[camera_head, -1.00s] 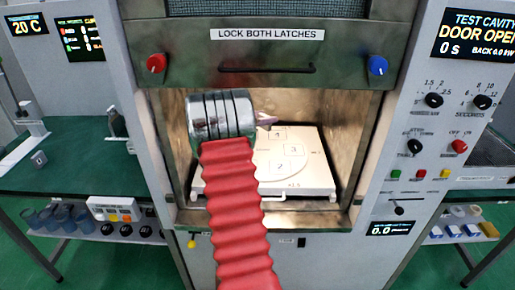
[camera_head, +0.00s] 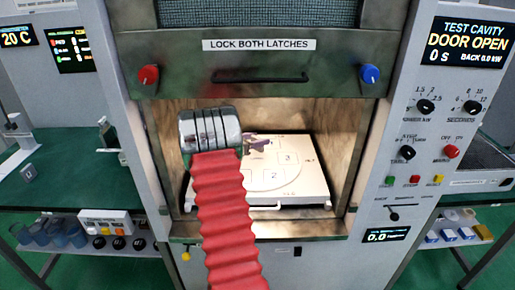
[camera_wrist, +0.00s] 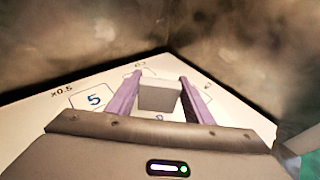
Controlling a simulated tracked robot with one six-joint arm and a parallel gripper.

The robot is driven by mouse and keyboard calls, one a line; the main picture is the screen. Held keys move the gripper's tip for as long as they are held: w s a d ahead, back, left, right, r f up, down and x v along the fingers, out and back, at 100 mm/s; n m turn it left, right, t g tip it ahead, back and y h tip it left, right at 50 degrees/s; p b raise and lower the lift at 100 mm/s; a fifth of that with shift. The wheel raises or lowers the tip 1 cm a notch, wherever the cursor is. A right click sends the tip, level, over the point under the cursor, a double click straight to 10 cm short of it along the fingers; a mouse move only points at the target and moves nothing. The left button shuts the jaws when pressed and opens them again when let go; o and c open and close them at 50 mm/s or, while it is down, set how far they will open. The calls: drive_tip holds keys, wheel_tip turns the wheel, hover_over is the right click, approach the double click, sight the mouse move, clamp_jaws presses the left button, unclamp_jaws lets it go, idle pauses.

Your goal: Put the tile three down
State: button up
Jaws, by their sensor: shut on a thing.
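My gripper (camera_head: 256,143) reaches into the open cavity, over the back left of the white plate (camera_head: 312,180). In the wrist view, the purple fingers of my gripper (camera_wrist: 160,88) are shut on a plain grey tile (camera_wrist: 159,96). The tile is between the fingers, close above the plate (camera_wrist: 40,125); I cannot tell whether it touches. No number shows on the tile's visible face. My arm hides the plate's left part.
Metal cavity walls (camera_wrist: 70,45) stand close behind the gripper, meeting in a corner. The raised door (camera_head: 260,75) hangs above the opening, with a red knob (camera_head: 148,75) and a blue knob (camera_head: 370,74). The plate's right side is clear. The display (camera_head: 467,40) reads DOOR OPEN.

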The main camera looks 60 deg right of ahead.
sight(257, 150)
drive_tip(key=shift+w+f, duration=0.1)
drive_tip(key=shift+f, duration=0.05)
drive_tip(key=shift+f, duration=1.8)
drive_tip(key=shift+f, duration=0.2)
drive_tip(key=o, duration=1.1)
drive_tip(key=shift+o, duration=0.2)
